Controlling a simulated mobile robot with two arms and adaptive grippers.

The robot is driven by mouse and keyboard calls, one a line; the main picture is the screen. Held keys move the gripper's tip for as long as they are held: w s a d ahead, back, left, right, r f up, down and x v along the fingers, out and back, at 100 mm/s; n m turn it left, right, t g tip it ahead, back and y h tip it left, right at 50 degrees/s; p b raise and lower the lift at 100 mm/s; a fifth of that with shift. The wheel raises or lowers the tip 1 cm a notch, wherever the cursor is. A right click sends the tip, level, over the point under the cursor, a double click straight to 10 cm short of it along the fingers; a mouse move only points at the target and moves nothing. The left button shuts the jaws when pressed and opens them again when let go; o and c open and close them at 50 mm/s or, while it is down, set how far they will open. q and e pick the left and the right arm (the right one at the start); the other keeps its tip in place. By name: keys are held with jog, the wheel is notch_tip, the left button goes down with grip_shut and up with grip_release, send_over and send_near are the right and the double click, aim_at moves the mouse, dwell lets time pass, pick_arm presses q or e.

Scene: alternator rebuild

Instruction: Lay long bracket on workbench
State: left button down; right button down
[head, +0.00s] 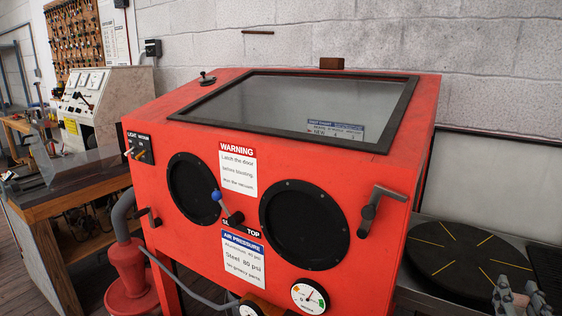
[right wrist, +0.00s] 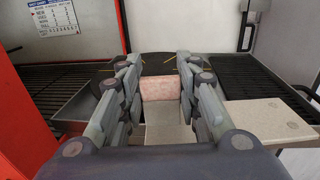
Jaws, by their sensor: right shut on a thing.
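My right gripper (head: 520,297) is at the lower right corner of the head view, in front of the black turntable. In the right wrist view its fingers (right wrist: 161,95) are shut on a pale piece, which I take as the long bracket (right wrist: 268,117). A pinkish upright face (right wrist: 161,87) shows between the fingers. A flat pale part lies below it, and a pale plate with small round marks reaches out to the right. The fingers hide how these parts join. A wooden-topped workbench (head: 75,190) stands at the left in the head view. My left gripper is not in view.
A red blasting cabinet (head: 210,240) with a glass window fills the middle of the head view. The turntable (head: 450,250) with yellow lines lies to its right, beside dark grating (right wrist: 262,85). A grey control console (head: 110,100) stands behind the workbench. A red vacuum (head: 130,275) stands beside the cabinet.

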jog(key=s+a+f+n+t+y, duration=0.1)
jog(key=a+f+n+y, duration=0.25)
jog(key=a, duration=0.85)
jog(key=a+f+n+t+y, duration=0.15)
jog(key=a+f+y, duration=0.25)
jog(key=a, duration=0.8)
jog(key=s+f, duration=0.3)
jog(key=s, duration=0.5)
jog(key=shift+f+g, duration=0.15)
jog(key=shift+g, duration=0.3)
